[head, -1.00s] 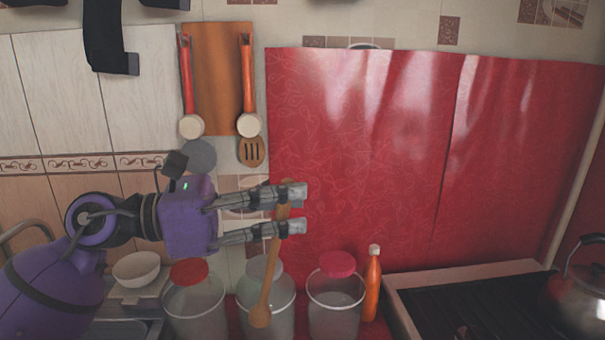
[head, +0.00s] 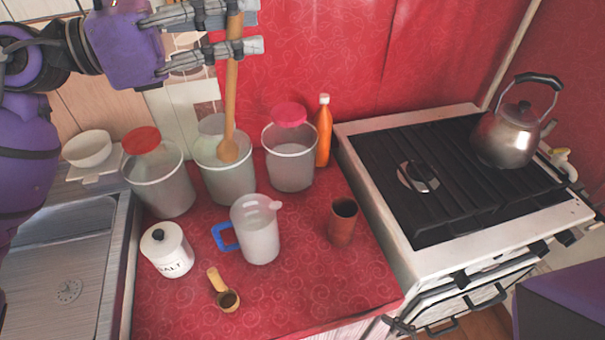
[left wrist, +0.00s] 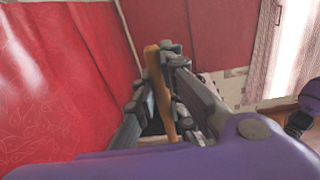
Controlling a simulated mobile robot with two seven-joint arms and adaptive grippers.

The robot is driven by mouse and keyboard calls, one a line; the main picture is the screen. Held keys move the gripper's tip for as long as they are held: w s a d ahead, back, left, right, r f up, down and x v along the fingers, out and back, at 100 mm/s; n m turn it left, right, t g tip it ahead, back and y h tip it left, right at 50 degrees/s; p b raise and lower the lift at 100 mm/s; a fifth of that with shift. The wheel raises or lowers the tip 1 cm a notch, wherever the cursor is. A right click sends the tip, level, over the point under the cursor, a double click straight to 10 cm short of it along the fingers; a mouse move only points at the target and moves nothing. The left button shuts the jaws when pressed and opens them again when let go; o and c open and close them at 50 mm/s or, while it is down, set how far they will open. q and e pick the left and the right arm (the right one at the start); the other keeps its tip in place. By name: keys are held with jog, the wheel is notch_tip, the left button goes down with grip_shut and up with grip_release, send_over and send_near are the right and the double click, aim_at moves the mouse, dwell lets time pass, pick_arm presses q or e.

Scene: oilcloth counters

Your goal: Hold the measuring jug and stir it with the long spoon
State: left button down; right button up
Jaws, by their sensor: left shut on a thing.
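The measuring jug (head: 256,230) is a pale, translucent jug with a blue handle on its left and a spout at its right. It stands upright on the red counter in the head view, with no gripper touching it. My left gripper (head: 243,28) is shut on the long wooden spoon (head: 231,95). The spoon hangs nearly upright, bowl down, high behind the jug, and its bowl overlaps the middle canister in the picture. The spoon (left wrist: 160,88) also shows between the fingers in the left wrist view. My right gripper is out of view.
The sink lies left; the stove (head: 440,165) with a kettle (head: 508,135) stands right.

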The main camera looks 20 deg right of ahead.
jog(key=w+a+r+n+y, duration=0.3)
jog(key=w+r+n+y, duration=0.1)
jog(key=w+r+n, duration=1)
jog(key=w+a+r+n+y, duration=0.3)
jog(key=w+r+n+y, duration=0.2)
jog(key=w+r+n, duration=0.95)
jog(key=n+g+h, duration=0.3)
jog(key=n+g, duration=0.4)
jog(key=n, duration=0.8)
send_near(275, 216)
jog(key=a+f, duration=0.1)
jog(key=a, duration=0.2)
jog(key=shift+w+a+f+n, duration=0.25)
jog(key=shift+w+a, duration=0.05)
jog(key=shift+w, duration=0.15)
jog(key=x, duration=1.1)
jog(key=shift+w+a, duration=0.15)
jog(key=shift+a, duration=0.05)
